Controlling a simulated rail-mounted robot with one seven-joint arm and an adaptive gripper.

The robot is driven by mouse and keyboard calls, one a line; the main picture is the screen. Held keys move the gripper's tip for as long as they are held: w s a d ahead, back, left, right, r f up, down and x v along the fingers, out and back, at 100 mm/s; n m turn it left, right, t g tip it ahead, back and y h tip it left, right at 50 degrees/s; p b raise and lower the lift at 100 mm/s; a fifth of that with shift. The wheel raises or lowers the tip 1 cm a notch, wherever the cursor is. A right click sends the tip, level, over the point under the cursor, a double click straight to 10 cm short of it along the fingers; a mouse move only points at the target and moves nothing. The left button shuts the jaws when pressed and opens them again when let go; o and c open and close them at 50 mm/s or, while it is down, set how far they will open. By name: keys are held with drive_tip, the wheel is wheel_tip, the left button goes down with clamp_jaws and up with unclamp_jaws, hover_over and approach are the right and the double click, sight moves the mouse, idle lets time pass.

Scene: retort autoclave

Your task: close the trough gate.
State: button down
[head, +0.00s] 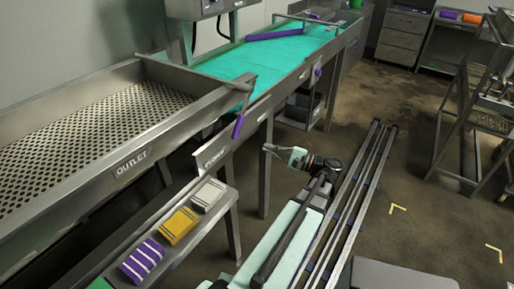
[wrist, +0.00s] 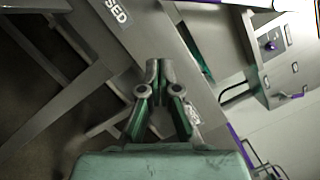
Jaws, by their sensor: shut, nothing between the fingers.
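The perforated metal trough (head: 95,115), marked OUTLET, is at the left in the head view. At its far end, beside the teal belt, a thin bar reaches across to a lever with a purple grip (head: 238,127) that hangs over the front side; this looks like the gate's handle. I cannot tell the gate's exact position. My gripper (head: 268,149) is shut and empty, in front of the metal side and below and right of the purple grip, apart from it. In the wrist view its fingertips (wrist: 160,70) meet, near a label (wrist: 117,12) ending in "SED".
The teal belt (head: 290,50) runs to the back, with a purple bar (head: 275,34) lying across it. A front ledge holds white, yellow and purple packs (head: 143,260). Floor rails (head: 350,210) run at the right. A metal rack (head: 480,110) stands at the far right.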

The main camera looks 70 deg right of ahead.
drive_tip(key=shift+s+a+f, duration=0.1)
drive_tip(key=shift+s+f, duration=0.05)
drive_tip(key=shift+s, duration=1)
